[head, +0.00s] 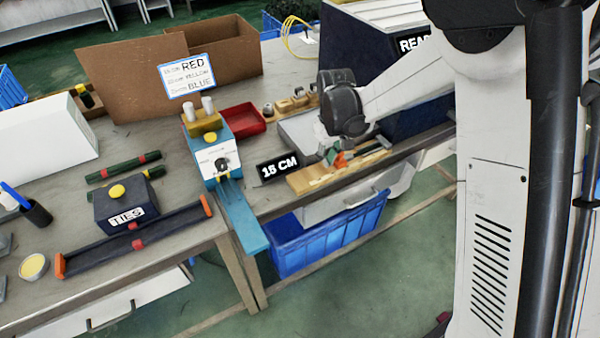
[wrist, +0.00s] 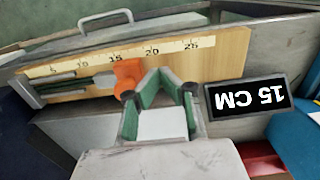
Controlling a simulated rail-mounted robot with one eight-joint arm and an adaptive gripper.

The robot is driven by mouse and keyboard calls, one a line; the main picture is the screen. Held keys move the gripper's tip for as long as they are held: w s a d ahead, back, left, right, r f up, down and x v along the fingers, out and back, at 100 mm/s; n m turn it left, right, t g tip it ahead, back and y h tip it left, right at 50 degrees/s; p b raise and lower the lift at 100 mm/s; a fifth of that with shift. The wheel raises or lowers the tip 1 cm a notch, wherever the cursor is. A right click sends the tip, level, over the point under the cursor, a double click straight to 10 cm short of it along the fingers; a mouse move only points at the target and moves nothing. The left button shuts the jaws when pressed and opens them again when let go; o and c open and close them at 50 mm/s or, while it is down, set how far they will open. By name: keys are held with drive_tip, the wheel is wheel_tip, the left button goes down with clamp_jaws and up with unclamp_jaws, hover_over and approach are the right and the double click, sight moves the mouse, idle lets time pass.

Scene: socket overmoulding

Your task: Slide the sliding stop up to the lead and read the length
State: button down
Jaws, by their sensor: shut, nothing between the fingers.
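The wooden measuring board (wrist: 225,62) carries a scale strip (wrist: 135,54) marked 5 to 25. The orange sliding stop (wrist: 127,72) sits on it near the 15 mark; it also shows in the head view (head: 339,159). A lead with a grey-green body (wrist: 62,87) lies along the board left of the stop, its pale end (wrist: 104,81) close to the stop; whether they touch I cannot tell. My gripper (wrist: 160,77) is shut and empty, its green-padded fingers just right of the stop. In the head view my gripper (head: 331,143) partly hides the board.
A black sign reading 15 CM (wrist: 247,96) stands beside the board. In the head view, a blue press-like device (head: 213,160), a red tray (head: 237,121) and a dark blue box (head: 350,60) stand nearby. A blue crate (head: 325,240) is below the table edge.

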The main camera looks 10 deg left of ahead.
drive_tip(key=shift+s, duration=0.1)
drive_tip(key=shift+s+a, duration=0.35)
drive_tip(key=shift+a, duration=0.15)
drive_tip(key=shift+r, duration=0.15)
wheel_tip(320, 180, up, 7)
drive_tip(key=p, duration=0.3)
idle(0.5)
